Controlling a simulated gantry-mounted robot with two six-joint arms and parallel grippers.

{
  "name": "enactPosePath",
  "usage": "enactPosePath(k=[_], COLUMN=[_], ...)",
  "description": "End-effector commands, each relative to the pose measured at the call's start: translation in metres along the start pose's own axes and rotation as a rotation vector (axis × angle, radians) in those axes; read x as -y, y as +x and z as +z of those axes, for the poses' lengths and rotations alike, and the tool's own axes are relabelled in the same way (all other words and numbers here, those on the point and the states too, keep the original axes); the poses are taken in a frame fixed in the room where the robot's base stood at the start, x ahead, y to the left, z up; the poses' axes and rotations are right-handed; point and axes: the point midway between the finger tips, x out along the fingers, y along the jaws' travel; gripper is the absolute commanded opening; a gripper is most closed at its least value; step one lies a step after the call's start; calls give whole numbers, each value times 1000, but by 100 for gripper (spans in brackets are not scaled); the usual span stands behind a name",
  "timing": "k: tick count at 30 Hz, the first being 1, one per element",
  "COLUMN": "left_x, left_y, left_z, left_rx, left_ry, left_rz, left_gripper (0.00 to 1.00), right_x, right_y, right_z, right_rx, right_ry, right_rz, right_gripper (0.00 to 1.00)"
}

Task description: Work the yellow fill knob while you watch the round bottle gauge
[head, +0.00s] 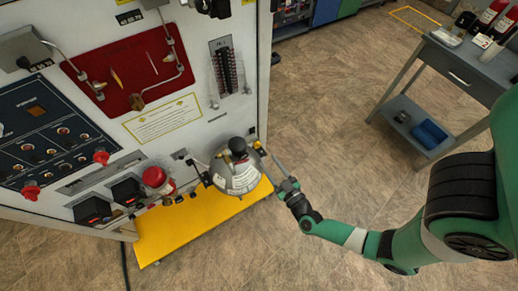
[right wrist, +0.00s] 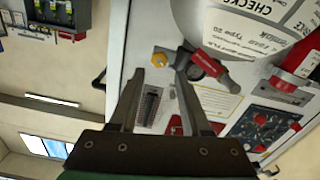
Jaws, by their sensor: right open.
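The yellow fill knob (head: 258,146) is on the white panel front, at the upper right of a silver round bottle (head: 240,178) with a black top. My right gripper (head: 270,157) is just right of the bottle and close to the knob. In the right wrist view, the two fingers (right wrist: 160,74) are apart with nothing held between them, and the yellow knob (right wrist: 176,121) shows between them, against the panel behind. I cannot tell if a finger touches it. I cannot make out the round bottle gauge's face or needle. My left gripper is out of view.
A yellow shelf (head: 170,232) is below the bottle. A red knob (head: 154,177) is left of the bottle. A red-handled part (right wrist: 208,66) is close to the right finger in the wrist view. A grey side table (head: 465,75) stands at right; open floor lies between.

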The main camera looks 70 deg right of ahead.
Motion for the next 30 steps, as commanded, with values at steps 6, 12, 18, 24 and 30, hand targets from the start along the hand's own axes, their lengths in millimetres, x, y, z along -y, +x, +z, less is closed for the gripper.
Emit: enactPosePath(k=[6, 12, 18, 24, 30], left_x=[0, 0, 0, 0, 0], left_y=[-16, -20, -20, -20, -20], left_z=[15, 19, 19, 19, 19], left_rx=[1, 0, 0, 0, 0], left_ry=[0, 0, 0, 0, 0], left_rz=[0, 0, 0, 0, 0], left_gripper=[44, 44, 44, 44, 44], right_x=[-1, 0, 0, 0, 0], right_y=[53, 76, 79, 79, 79], right_z=[2, 0, 0, 0, 0], right_rx=[-6, -3, -2, -2, -2], right_ry=[2, 1, 1, 1, 1], right_rz=[6, 2, 0, 0, 0], right_gripper=[48, 48, 48, 30, 0])
